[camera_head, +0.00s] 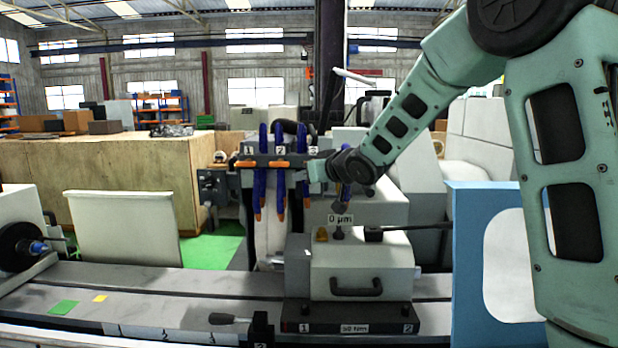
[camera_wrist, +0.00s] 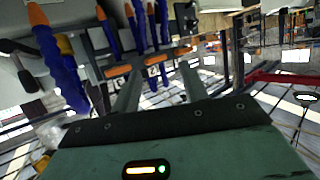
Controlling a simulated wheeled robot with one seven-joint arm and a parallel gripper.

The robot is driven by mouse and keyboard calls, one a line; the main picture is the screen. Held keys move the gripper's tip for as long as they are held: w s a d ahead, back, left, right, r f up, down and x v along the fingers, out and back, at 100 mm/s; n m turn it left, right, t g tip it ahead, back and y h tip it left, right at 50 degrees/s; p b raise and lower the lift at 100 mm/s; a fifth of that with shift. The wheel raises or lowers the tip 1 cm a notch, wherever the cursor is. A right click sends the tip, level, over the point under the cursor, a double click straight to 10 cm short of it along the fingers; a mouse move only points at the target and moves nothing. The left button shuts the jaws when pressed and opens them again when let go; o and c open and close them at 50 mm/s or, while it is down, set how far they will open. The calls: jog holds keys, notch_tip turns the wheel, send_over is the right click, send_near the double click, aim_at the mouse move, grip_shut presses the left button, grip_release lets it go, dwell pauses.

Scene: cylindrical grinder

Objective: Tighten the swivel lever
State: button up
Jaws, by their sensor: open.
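A lever with a black grip (camera_head: 228,318) lies roughly level at the front of the machine bed, beside a small dark block (camera_head: 262,328); I take it for the swivel lever. My gripper (camera_head: 318,172) is well above and to the right of it, near the blue hoses (camera_head: 262,175) with orange tips. In the wrist view my gripper (camera_wrist: 160,76) is open, with nothing between its fingers. The hose holder (camera_wrist: 155,70) and blue hoses show beyond the fingertips. The lever is not clearly visible in the wrist view.
A grey block with a handle (camera_head: 357,288) stands on a base labelled 1, 50 Nm and 2. A blue-framed panel (camera_head: 500,265) stands at right. The machine bed (camera_head: 180,285) left of the block is mostly clear, with green and yellow patches. A wooden crate (camera_head: 120,170) stands behind.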

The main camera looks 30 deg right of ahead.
jog(key=shift+s+a+f, duration=0.15)
jog(key=shift+a, duration=0.2)
dwell(0.3)
jog(key=s+a+f+n+g+b, duration=0.3)
jog(key=s+a+f+g+b, duration=0.35)
jog(key=s+a+f, duration=0.9)
jog(key=s+a+f+n+g+b, duration=0.1)
jog(key=s+a+f+g+b, duration=0.1)
jog(key=s, duration=0.5)
jog(key=s+a+f+n+g+b, duration=0.1)
jog(key=s+a+f+g+b, duration=0.1)
jog(key=s+a+f, duration=0.3)
jog(key=shift+s+a+f+y, duration=0.25)
jog(key=shift+s+f+y, duration=0.05)
jog(key=shift+s+f, duration=0.5)
jog(key=s+f+g, duration=0.1)
jog(key=s, duration=0.3)
jog(key=s+f+n+g+b, duration=0.1)
jog(key=s, duration=0.3)
jog(key=s+f+n+g+h+b, duration=0.1)
jog(key=s+f, duration=0.1)
jog(key=s, duration=0.2)
jog(key=shift+a+g, duration=0.2)
jog(key=shift+g, duration=0.15)
jog(key=c, duration=0.4)
jog(key=shift+s, duration=0.25)
jog(key=c, duration=0.5)
grip_shut()
